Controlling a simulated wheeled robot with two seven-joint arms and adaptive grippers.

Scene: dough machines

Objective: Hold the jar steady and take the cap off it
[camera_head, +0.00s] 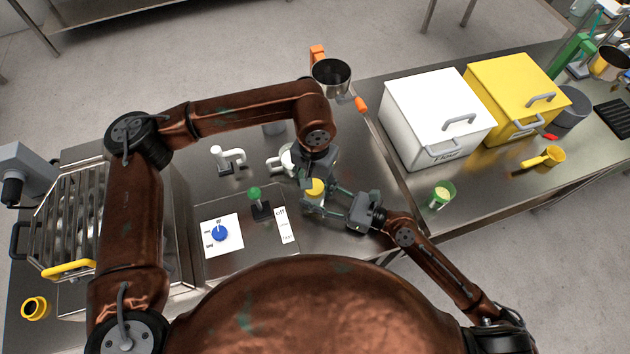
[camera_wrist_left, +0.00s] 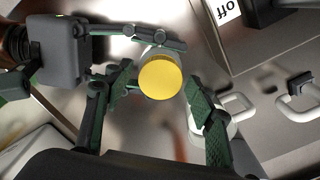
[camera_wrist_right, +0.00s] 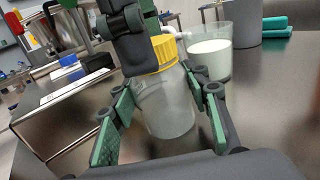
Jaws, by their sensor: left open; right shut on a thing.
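The clear jar (camera_wrist_right: 165,108) stands upright on the steel counter, with its yellow cap (camera_wrist_right: 163,52) on top. The cap also shows in the head view (camera_head: 315,188) and, from above, in the left wrist view (camera_wrist_left: 160,79). My right gripper (camera_wrist_right: 162,115) is shut on the jar's body, one finger on each side. My left gripper (camera_wrist_left: 158,92) is open above the jar, its fingers on either side of the cap with gaps visible. In the head view, my left wrist hides part of the jar.
A green-lever switch (camera_head: 258,204) and a blue knob (camera_head: 220,233) are left of the jar. White handled items (camera_head: 228,158) stand behind. A white flour bin (camera_head: 437,118), a yellow bin (camera_head: 515,98), a green cup (camera_head: 441,195) and a yellow scoop (camera_head: 545,158) are to the right.

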